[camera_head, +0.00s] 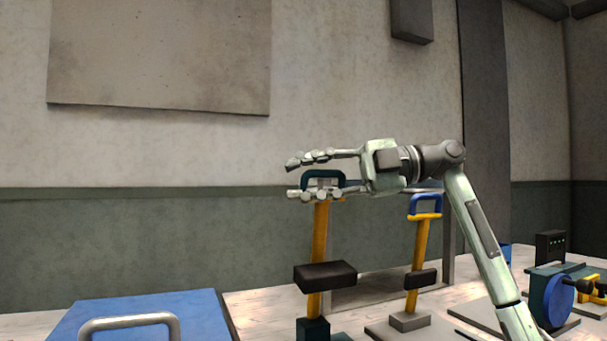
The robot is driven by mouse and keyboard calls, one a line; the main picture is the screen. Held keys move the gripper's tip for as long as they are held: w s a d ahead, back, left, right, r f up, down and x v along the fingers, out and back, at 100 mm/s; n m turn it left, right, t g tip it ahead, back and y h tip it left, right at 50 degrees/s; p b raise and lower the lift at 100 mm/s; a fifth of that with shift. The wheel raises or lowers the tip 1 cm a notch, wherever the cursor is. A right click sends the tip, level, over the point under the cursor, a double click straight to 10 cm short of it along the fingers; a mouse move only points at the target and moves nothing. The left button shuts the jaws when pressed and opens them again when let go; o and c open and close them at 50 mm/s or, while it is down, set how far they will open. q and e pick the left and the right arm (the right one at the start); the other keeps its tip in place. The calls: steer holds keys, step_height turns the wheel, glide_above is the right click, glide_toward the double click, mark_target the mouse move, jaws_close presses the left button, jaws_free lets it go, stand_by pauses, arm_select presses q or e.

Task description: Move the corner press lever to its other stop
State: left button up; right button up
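A yellow upright lever (320,240) with a dark green loop handle (322,174) and a black block stands at the middle. A second yellow lever (418,255) with a blue loop handle (426,206) stands to its right. I cannot tell from this view which is the corner press lever. My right gripper (292,178) reaches in from the right with its fingers open, one above the other. The dark green handle shows between them, with the lower finger across its base. Contact cannot be told. My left gripper is not in view.
A blue panel (205,312) with a grey bar handle (130,321) is at the lower left. A machine with a blue wheel (558,300) stands at the right, beside a black box (550,247). The space left of my gripper, before the wall, is clear.

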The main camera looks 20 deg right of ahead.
steer(key=v, duration=1.2)
steer(key=shift+s, duration=0.1)
